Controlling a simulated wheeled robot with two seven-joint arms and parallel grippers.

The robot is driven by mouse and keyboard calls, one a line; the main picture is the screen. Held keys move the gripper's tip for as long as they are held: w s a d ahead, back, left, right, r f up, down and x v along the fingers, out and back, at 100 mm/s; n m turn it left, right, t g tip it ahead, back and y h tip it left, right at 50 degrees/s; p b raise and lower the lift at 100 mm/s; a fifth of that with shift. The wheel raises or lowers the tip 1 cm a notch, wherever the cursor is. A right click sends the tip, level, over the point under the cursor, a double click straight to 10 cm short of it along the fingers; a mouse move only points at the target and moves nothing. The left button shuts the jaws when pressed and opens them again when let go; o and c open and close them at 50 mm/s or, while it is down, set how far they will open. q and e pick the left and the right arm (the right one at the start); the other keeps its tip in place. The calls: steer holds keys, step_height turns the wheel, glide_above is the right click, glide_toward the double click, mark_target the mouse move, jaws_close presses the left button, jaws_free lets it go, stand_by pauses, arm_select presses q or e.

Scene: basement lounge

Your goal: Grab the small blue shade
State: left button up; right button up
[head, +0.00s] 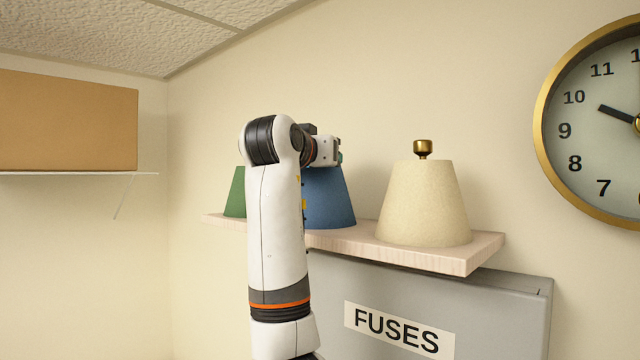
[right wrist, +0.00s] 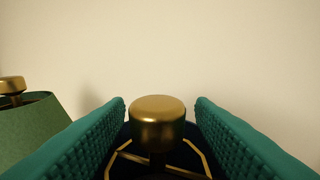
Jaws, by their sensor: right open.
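The blue shade (head: 330,200) stands on a wooden wall shelf (head: 400,247), between a green shade (head: 235,195) and a cream shade (head: 424,205). My right arm hides its top and left side in the head view. In the right wrist view, my right gripper (right wrist: 160,102) is open, with a teal ribbed finger on each side of a brass knob (right wrist: 158,108). Gaps show between the knob and both fingers. Below the knob is the dark top opening of the shade with a thin brass frame (right wrist: 190,150). My left gripper is not in view.
The green shade also shows left of the fingers in the right wrist view (right wrist: 35,130). A grey fuse box (head: 480,310) is under the shelf. A round clock (head: 600,125) hangs at right, and a cardboard box (head: 65,120) sits on a left shelf.

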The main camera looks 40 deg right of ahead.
steer(key=shift+a, duration=0.25)
steer(key=c, duration=0.7)
steer(key=shift+d, duration=0.1)
jaws_close()
steer(key=shift+r, duration=0.15)
